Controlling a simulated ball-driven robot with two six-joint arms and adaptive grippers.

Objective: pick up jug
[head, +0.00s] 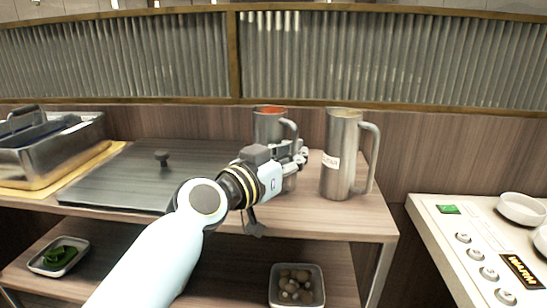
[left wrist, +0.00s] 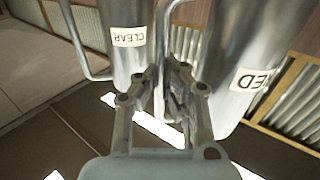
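Two tall metal jugs stand upright on the wooden counter. The jug with red contents (head: 268,125) is partly hidden behind my left gripper (head: 298,155); in the left wrist view this jug (left wrist: 240,50) carries a label ending in "ED". The other jug (head: 341,150), with pale contents, stands to its right; its label reads "CLEAR" in the left wrist view (left wrist: 128,60). My left gripper's fingers also show in the left wrist view (left wrist: 163,75), close together on either side of the red jug's handle. My right gripper is in neither view.
A dark lidded griddle (head: 125,170) and a metal bin (head: 50,150) on a board stand at the left. A lower shelf holds a green-filled dish (head: 60,257) and a bowl of round items (head: 297,286). A white counter (head: 440,240) with bowls is at the right.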

